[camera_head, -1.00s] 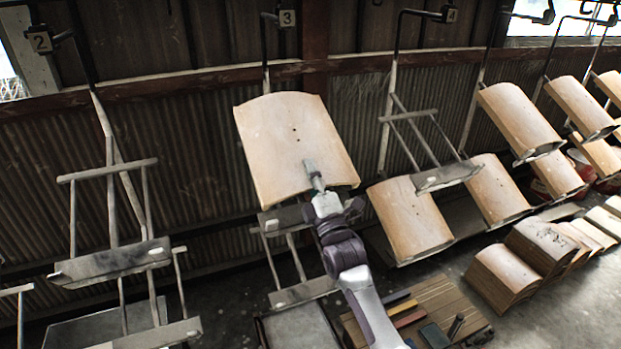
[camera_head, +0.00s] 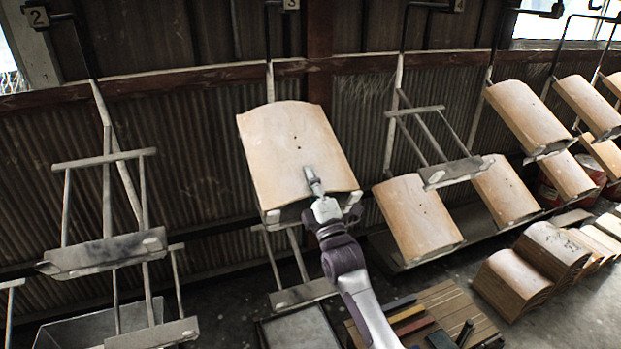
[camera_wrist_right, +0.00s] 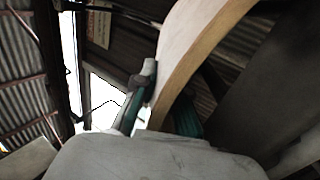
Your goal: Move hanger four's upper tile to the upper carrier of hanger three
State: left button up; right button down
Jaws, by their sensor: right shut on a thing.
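The curved tan tile (camera_head: 290,140) is at hanger three, leaning back at its upper carrier (camera_head: 270,217). My right gripper (camera_head: 314,183) is shut on the tile's lower edge; in the right wrist view the tile (camera_wrist_right: 195,50) rises between the fingers (camera_wrist_right: 150,100). The tile hides most of the carrier, so I cannot tell if it fully rests there. Hanger four's upper carrier (camera_head: 450,172) is empty. A tile (camera_head: 418,215) sits on hanger four's lower carrier. Hanger three's lower carrier (camera_head: 303,293) is empty. My left gripper is not in view.
Hanger two (camera_head: 105,255) stands empty at the left. More hangers with tiles (camera_head: 525,118) are at the right. Stacked tiles (camera_head: 515,283) stand on the floor at lower right. A wooden pallet (camera_head: 440,305) with tools lies beside my right arm.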

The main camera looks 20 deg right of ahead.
jog(key=shift+s+r, duration=0.1)
jog(key=shift+r, duration=0.3)
jog(key=c, duration=1.1)
grip_release()
jog(key=shift+s, duration=0.1)
jog(key=shift+c, duration=0.2)
jog(key=shift+a+f, duration=0.1)
jog(key=shift+f, duration=0.6)
jog(key=v, duration=1.1)
jog(key=shift+s+r, duration=0.2)
jog(key=shift+s, duration=0.25)
